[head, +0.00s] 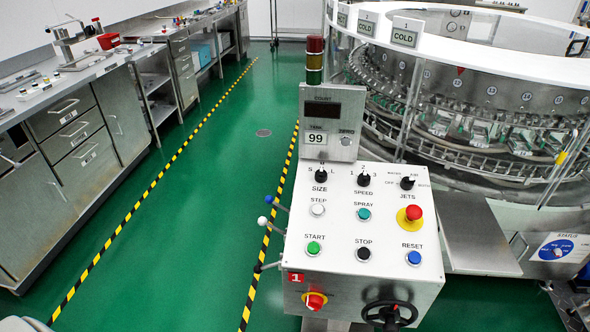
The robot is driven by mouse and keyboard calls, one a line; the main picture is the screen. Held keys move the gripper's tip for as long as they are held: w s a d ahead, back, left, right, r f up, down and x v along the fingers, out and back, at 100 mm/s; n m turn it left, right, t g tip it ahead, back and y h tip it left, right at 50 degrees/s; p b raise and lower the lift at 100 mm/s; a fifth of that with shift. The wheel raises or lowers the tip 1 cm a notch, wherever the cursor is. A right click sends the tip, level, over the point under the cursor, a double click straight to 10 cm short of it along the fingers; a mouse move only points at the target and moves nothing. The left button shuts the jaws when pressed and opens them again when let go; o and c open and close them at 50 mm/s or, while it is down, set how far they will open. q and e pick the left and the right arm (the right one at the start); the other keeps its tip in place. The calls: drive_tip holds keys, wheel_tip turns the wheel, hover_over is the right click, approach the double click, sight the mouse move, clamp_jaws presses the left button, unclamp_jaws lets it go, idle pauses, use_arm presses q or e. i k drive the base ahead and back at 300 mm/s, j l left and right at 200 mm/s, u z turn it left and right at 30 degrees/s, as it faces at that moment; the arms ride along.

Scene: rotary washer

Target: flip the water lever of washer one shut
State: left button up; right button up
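The control console of washer one (388,205) stands in the head view, right of centre, with a red label "1" (296,277) on its lower left front. Three small levers stick out from its left side: one with a blue knob (269,199), one with a white knob (262,221) and one with a dark knob (257,268). None of the levers has a readable label, so I cannot tell by writing which is the water lever. The blue and white ones tilt up to the left; the dark one points left, nearly level. Neither gripper can be made out in view.
The console carries buttons, knobs, a red emergency stop (413,213) and a black handwheel (389,314). The round washer (480,120) stands behind it at right. Steel cabinets (75,140) line the left. Green floor (190,230) between yellow-black strips is clear.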

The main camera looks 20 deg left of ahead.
sight(268, 199)
drive_tip(key=i+j+z, duration=0.4)
drive_tip(key=j, duration=2)
drive_tip(key=j+z, duration=0.4)
drive_tip(key=j, duration=1.95)
drive_tip(key=i+j, duration=0.05)
